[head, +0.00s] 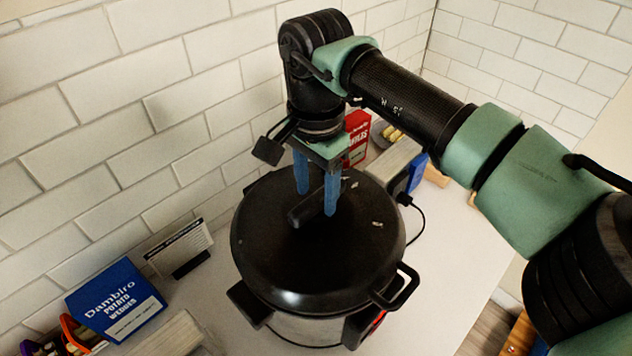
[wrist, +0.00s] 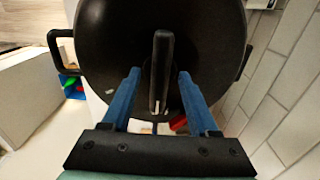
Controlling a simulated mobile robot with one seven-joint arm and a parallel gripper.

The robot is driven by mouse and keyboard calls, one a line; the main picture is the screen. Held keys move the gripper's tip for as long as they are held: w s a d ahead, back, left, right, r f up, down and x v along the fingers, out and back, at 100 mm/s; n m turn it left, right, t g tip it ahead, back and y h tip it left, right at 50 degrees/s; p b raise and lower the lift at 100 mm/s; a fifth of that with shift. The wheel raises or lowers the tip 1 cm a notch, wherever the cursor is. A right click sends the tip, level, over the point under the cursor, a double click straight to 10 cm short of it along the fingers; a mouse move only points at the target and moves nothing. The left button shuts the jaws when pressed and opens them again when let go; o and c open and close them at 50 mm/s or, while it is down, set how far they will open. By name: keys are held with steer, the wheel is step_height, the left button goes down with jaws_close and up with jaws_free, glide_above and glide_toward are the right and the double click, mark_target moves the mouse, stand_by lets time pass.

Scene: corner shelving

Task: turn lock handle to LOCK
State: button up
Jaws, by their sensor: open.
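A large dark pot-like cooker with a round black lid (head: 270,240) stands on the white counter. A black bar-shaped lock handle (head: 303,212) sits on top of the lid. In the wrist view the handle (wrist: 161,72) runs lengthwise between my two blue fingers. My gripper (head: 317,203) points down over the lid and is open. Its fingers (wrist: 155,80) stand on both sides of the handle, with a visible gap on each side. Small light marks show on the lid, but I cannot read them.
A blue potato wedges box (head: 116,301) and a small sign card (head: 180,248) stand left of the cooker. A red box (head: 357,135) stands behind it, close to my gripper. The cooker's side handle (head: 398,288) sticks out at the right. A tiled wall rises behind.

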steer(key=shift+f, duration=0.15)
jaws_close()
steer(key=shift+w+m+b, duration=0.1)
steer(key=shift+m+b, duration=0.25)
steer(key=shift+m, duration=0.05)
steer(key=m+b, duration=0.2)
steer(key=m, duration=0.2)
steer(key=shift+w+m+b, duration=0.1)
steer(key=shift+m+b, duration=0.2)
steer(key=shift+m, duration=0.1)
steer(key=m+b, duration=0.2)
steer(key=m, duration=0.4)
steer(key=shift+w+a, duration=0.1)
steer(key=shift+m, duration=0.3)
